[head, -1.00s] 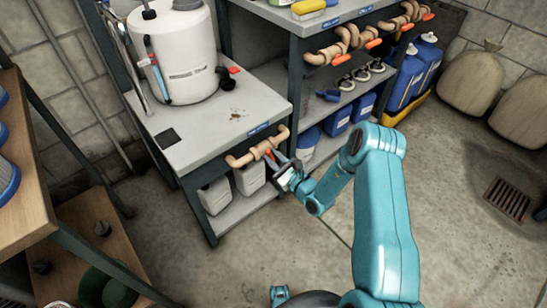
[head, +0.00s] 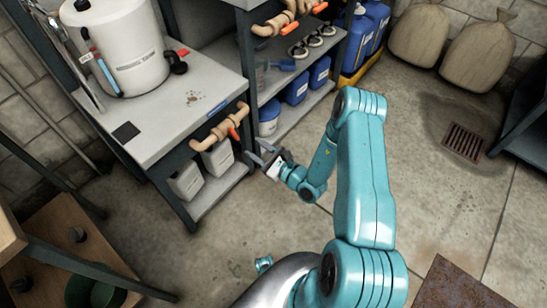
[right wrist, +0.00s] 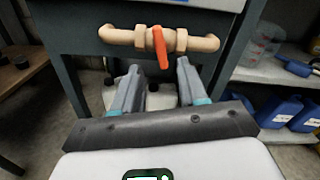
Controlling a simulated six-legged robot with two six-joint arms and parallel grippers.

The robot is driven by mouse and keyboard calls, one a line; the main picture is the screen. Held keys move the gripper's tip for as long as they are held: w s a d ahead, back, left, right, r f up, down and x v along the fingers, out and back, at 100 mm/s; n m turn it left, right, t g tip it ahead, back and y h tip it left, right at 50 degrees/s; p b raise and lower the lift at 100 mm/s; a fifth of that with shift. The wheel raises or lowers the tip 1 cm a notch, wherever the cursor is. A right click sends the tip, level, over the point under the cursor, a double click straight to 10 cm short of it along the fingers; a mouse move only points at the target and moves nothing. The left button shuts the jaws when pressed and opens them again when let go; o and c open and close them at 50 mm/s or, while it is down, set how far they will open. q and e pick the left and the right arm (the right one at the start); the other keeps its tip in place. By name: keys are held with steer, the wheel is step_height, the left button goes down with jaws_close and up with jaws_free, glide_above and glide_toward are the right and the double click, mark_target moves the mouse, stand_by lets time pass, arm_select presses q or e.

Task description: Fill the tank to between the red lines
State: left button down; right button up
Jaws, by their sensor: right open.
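A white tank (head: 125,50) stands on the grey bench (head: 190,105). A clear tube with a blue lower part (head: 106,77) and a small red mark runs up its side; the exact level is too small to read. Below the bench top, a tan pipe (head: 205,143) carries a valve with an orange handle (head: 234,134). In the right wrist view the handle (right wrist: 160,47) points down across the level pipe. My right gripper (head: 262,158) is open and empty, just short of the valve, its fingers below and either side of the handle.
White canisters (head: 186,180) stand on the shelf under the valve. Sacks (head: 420,35) lean at the back. The floor (head: 400,170) around the drain grate (head: 464,142) is open.

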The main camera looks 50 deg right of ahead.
arm_select(q)
steer(key=shift+r+p, duration=0.35)
steer(key=shift+r, duration=0.1)
arm_select(e)
steer(key=s, duration=0.7)
steer(key=shift+s+d, duration=0.25)
steer(key=s+a+n+g+y, duration=0.3)
steer(key=a+n+g+y, duration=0.25)
steer(key=a, duration=0.55)
steer(key=s+a+n+g+y, duration=0.3)
steer(key=a+n+g+y, duration=0.3)
steer(key=a, duration=0.5)
steer(key=s+f+n+g+h+p, duration=0.1)
steer(key=s+f+n+g+h, duration=0.5)
steer(key=s+n+g, duration=0.55)
steer(key=w+a+f+n+t+h, duration=0.1)
steer(key=w+a+n+t+h, duration=0.2)
steer(key=w+n+t, duration=0.35)
arm_select(q)
step_height(320, 180, up, 20)
steer(key=p, duration=1.8)
steer(key=shift+f, duration=0.25)
arm_select(e)
step_height(320, 180, up, 19)
steer(key=g, duration=0.1)
steer(key=shift+d, duration=0.15)
